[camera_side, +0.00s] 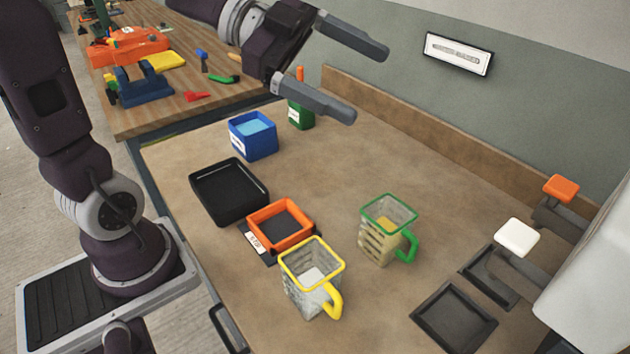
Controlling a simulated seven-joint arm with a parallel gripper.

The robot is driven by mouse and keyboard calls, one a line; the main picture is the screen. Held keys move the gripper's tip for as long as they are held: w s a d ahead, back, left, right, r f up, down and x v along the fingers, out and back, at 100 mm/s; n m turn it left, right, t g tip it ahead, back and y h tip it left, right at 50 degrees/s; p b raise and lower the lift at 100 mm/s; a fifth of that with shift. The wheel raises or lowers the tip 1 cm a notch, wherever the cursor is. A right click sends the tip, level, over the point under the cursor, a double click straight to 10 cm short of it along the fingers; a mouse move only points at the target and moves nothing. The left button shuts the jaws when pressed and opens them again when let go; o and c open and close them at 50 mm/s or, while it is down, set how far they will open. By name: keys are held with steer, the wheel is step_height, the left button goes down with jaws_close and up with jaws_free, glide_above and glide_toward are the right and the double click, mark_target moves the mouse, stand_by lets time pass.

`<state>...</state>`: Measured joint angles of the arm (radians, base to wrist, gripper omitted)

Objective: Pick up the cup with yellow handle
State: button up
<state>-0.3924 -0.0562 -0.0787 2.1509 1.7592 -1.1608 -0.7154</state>
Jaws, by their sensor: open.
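The cup with the yellow handle (313,278) stands upright near the front middle of the table. It is clear and square, with a yellow rim, and its handle (333,302) is on its right side. A similar clear cup with a green rim and handle (387,229) stands behind it to the right. My gripper (366,82) is open and empty, high above the back of the table. It is well apart from both cups. Some pale content shows inside the yellow-handled cup.
An orange-rimmed tray (281,225) sits close behind the yellow cup, with a black tray (229,191) to its left. A blue box (252,136) and green container (301,114) stand further back. Dark trays (454,318) and a white dispenser (590,290) are at the right.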

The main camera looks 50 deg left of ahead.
steer(key=s+f+m+g+h, duration=0.2)
steer(key=s+f+g, duration=0.1)
steer(key=s+g, duration=0.6)
steer(key=t, duration=0.1)
glide_toward(318, 288)
steer(key=x, duration=0.2)
steer(key=w+x, duration=0.1)
steer(key=x, duration=0.4)
steer(key=shift+w+f, duration=0.25)
steer(key=shift+f, duration=0.1)
jaws_close()
